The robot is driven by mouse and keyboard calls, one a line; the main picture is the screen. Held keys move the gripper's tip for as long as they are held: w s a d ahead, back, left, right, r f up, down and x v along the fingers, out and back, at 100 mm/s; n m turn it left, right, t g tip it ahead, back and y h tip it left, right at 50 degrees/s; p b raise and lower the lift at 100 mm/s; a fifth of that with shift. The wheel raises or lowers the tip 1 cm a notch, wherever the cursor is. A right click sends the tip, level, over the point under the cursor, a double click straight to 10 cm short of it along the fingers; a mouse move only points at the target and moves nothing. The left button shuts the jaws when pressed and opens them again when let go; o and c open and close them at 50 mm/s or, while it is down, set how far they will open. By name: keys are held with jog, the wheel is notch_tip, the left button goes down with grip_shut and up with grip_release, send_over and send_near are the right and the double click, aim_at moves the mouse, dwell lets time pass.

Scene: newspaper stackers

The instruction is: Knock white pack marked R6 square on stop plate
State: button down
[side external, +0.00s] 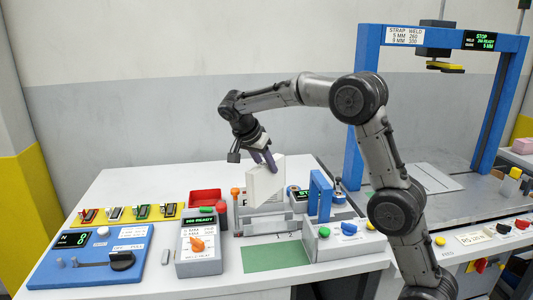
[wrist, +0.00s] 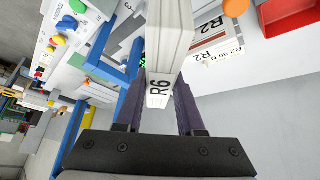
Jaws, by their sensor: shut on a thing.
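The white pack marked R6 (wrist: 158,88) is between the two purple fingers of my gripper (wrist: 170,100) in the wrist view, with its marked end facing the camera. In the side view my gripper (side external: 268,160) is shut on the white pack (side external: 264,181), which is held tilted above the grey metal fixture (side external: 285,222). The pack's lower edge overlaps the fixture in the picture, so I cannot tell whether it touches. I cannot clearly pick out which part of the fixture is the stop plate; the pack hides some of it.
A small blue arch (side external: 320,192) stands right of the pack. A red tray (side external: 205,197) and a grey control box (side external: 199,246) are to the left. A bare green mat (side external: 276,257) lies in front. A tall blue frame (side external: 369,55) stands at right.

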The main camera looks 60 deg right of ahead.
jog(key=s+a+f+m+g+y, duration=0.2)
jog(key=s+a+f+m+g, duration=0.25)
jog(key=s+a+m, duration=0.35)
notch_tip(320, 180, down, 8)
jog(key=w+m, duration=0.1)
jog(key=shift+d+f, duration=0.25)
jog(key=shift+s+d, duration=1.3)
dwell(2.0)
jog(key=shift+w, duration=0.1)
jog(key=shift+w+a+t, duration=0.25)
jog(key=shift+w+a, duration=1.05)
notch_tip(320, 180, up, 6)
dwell(0.5)
